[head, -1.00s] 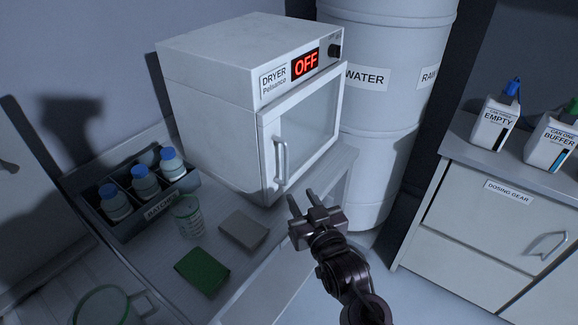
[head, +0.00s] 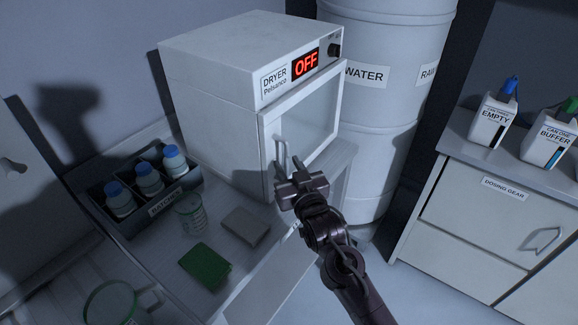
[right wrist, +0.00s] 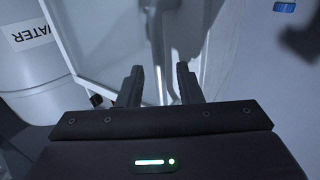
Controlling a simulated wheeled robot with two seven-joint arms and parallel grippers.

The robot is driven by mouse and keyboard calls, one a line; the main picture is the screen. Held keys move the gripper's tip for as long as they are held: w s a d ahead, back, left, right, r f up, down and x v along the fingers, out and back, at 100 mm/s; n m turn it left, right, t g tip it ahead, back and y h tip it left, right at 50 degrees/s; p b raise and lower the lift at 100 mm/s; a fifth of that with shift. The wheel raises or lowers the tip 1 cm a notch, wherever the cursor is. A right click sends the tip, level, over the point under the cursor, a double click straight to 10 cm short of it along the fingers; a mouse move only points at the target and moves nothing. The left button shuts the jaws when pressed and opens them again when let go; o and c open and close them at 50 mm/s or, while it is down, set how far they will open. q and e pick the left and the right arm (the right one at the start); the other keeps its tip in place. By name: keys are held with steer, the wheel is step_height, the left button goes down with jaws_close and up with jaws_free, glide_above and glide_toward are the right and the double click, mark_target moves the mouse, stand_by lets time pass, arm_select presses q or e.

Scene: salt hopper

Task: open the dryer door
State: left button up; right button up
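The white dryer (head: 215,75) stands on the bench with its red display reading OFF. Its glass-fronted door (head: 318,110) looks closed. The vertical metal handle (head: 280,150) is at the door's left side, its lower part hidden behind my gripper. My right gripper (head: 291,168) is at the lower end of the handle, fingers pointing toward the door. In the right wrist view my right gripper's two fingers (right wrist: 159,85) are apart, with the handle (right wrist: 157,45) showing in the gap between them. I cannot tell whether they touch it. My left gripper is out of view.
A batch rack (head: 165,204) with several blue-capped bottles, a clear jar (head: 189,216), a grey pad (head: 246,227) and a green pad (head: 205,266) lie left of my arm. A water drum (head: 385,120) stands close right of the dryer. Floor is clear between bench and dosing-gear cabinet (head: 480,215).

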jaws_close()
steer(key=shift+s+d, duration=0.1)
steer(key=shift+d, duration=0.05)
